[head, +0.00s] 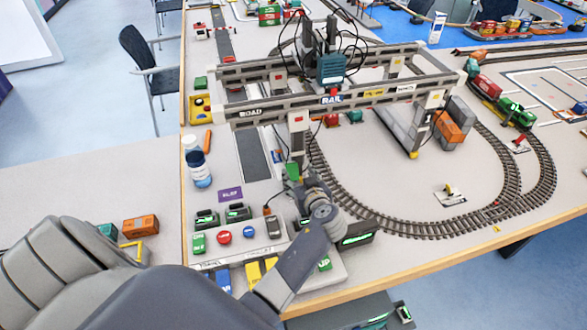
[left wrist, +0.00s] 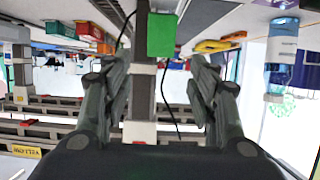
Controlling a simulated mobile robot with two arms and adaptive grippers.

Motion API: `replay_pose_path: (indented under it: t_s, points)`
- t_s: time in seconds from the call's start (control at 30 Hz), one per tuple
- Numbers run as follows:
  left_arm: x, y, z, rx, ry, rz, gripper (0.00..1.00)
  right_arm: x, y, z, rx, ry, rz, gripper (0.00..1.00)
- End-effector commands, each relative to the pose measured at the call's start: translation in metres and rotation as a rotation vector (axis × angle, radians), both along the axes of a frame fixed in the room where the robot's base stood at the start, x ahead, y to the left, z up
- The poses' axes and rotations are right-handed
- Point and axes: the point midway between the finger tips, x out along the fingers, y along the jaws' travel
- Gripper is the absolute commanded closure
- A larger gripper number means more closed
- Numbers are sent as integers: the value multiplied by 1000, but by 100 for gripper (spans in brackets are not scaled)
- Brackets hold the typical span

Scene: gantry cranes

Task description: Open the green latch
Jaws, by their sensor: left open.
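The green latch, which looks like a small green block (left wrist: 162,35), shows in the left wrist view on a dark grey upright post. In the head view it is a small green patch (head: 292,171) at the foot of the near crane leg, partly hidden by my gripper. My left gripper (head: 300,186) is at that leg's foot. In the left wrist view its two fingers (left wrist: 160,82) are spread apart, one on each side of the post, with the green block beyond them. I cannot tell if they touch anything. My right gripper is not in view.
The gantry crane (head: 340,95) with long grey beams stands over the table. A panel with green, red and blue buttons (head: 222,238) lies left of my gripper. A white-and-blue bottle (head: 199,170) stands further left. Curved train tracks (head: 400,226) run to the right.

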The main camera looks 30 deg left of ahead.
Motion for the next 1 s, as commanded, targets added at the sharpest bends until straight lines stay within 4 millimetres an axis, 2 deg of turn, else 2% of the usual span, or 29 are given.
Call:
replay_pose_path:
  t_s: [0.07,0.17,0.3,0.5,0.73,0.93,1.0]
  points:
    - [11,13,-8,3,0,1,47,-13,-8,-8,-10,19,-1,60]
    - [21,25,-14,2,0,1,47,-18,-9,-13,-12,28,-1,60]
    - [31,37,-21,2,0,1,47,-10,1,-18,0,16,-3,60]
    - [37,44,-24,-1,1,0,47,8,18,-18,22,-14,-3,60]
    - [37,44,-24,-1,2,0,47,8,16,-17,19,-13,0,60]
    - [37,44,-24,-1,2,0,91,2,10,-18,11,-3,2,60]
    - [37,44,-24,-1,2,0,91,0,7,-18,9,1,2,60]
